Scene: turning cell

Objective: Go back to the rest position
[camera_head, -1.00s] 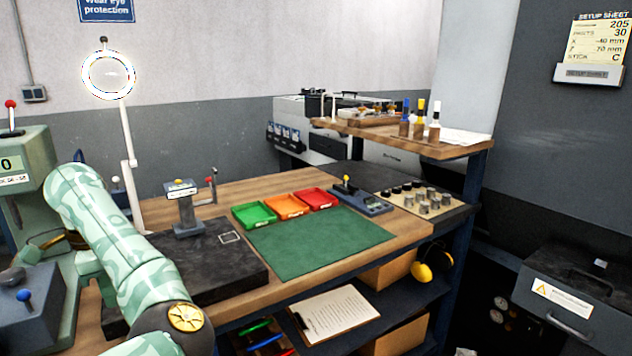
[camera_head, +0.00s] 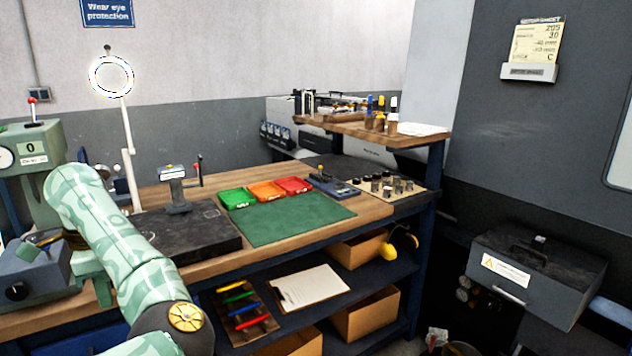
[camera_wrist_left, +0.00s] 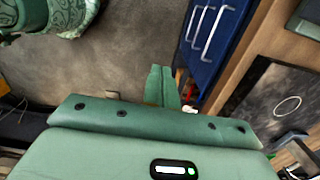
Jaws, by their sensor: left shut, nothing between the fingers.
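My left arm comes in from the left in the head view, a green patterned arm bent downward; its gripper is below the frame there. In the left wrist view my left gripper (camera_wrist_left: 161,86) shows with its two green fingers pressed together. It is shut and empty, over the grey floor (camera_wrist_left: 120,50) beside the bench's blue drawers (camera_wrist_left: 215,40). My right gripper is in neither view.
The wooden bench (camera_head: 270,180) carries a dark plate (camera_head: 185,240), a green mat (camera_head: 290,220), and green (camera_head: 237,198), orange (camera_head: 267,191) and red (camera_head: 294,186) trays. A dark machine box (camera_head: 540,275) stands at right. A grey-green press (camera_head: 30,180) stands at left.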

